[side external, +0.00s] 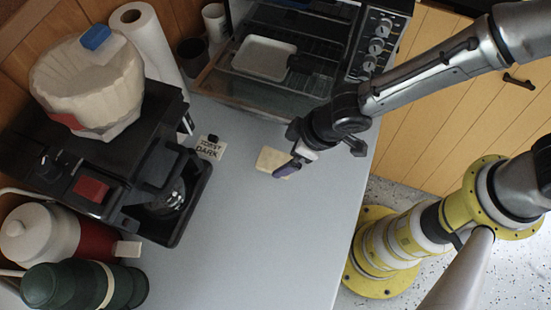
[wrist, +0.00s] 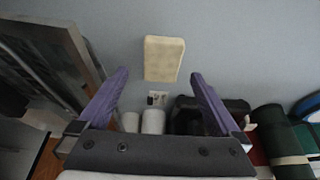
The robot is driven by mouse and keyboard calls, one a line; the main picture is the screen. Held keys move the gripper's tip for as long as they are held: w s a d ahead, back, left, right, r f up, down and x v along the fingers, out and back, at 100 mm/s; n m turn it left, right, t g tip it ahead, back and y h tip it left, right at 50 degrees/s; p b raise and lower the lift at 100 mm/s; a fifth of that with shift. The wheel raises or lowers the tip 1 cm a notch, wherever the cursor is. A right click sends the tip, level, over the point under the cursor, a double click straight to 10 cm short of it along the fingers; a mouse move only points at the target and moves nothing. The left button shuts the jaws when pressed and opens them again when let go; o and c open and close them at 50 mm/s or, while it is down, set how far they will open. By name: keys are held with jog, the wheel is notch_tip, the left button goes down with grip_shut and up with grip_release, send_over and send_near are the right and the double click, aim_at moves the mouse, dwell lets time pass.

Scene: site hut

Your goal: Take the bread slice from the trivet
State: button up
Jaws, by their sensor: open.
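The bread slice (side external: 268,158) is pale cream and lies flat on the grey worktop, in front of the toaster oven. I see no trivet under it or elsewhere in either view. My gripper (side external: 288,168) has purple fingers and is at the slice's right side in the side view, covering its lower right edge. In the wrist view the bread slice (wrist: 163,57) shows whole, mostly beyond the tips of my gripper (wrist: 160,75). The fingers are wide apart with nothing between them. I cannot tell the exact height of the tips above the slice.
The toaster oven (side external: 290,85) stands behind, with a white tray (side external: 264,58) inside. A "TOAST DARK" card (side external: 211,148) stands left of the bread. A black coffee machine (side external: 120,165), a green flask (side external: 75,287) and a red-and-white jug (side external: 50,236) fill the left. The front worktop is clear.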

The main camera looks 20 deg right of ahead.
aim_at(277, 161)
jog(key=x, duration=0.4)
jog(key=shift+s+f, duration=0.1)
jog(key=shift+f, duration=0.1)
jog(key=shift+c, duration=0.2)
jog(key=shift+a, duration=0.1)
jog(key=c, duration=1.3)
jog(key=shift+r, duration=0.1)
jog(key=shift+r, duration=0.1)
